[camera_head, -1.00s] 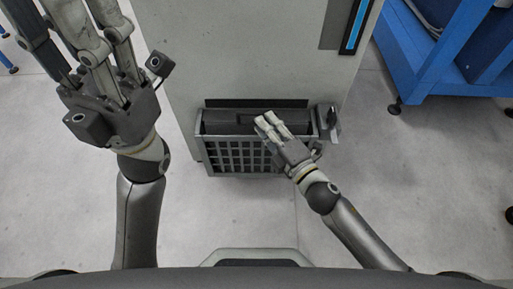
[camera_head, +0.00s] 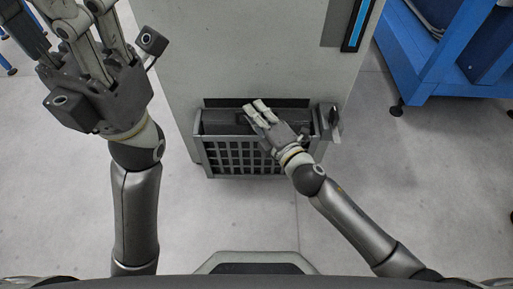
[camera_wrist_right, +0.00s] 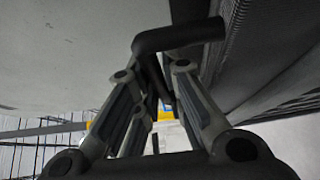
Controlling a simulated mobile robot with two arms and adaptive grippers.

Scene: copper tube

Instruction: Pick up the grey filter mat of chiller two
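The grey filter mat (camera_head: 218,117) sits as a dark block in the slatted holder (camera_head: 205,152) low on the front of the chiller cabinet (camera_head: 245,60). In the right wrist view its dark ribbed face (camera_wrist_right: 262,50) is at the right. A dark bent handle (camera_wrist_right: 180,36) runs there between the finger tips. My right gripper (camera_head: 257,110) is over the right part of the mat, hiding some of it. Its fingers are apart on either side of the handle; firm contact does not show. My left gripper (camera_head: 78,42) is raised at upper left, fingers spread and empty.
A metal latch-like part (camera_head: 334,122) stands at the holder's right end. A blue wheeled frame (camera_head: 440,75) is at upper right. Open floor (camera_head: 400,190) lies right of the cabinet and holder.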

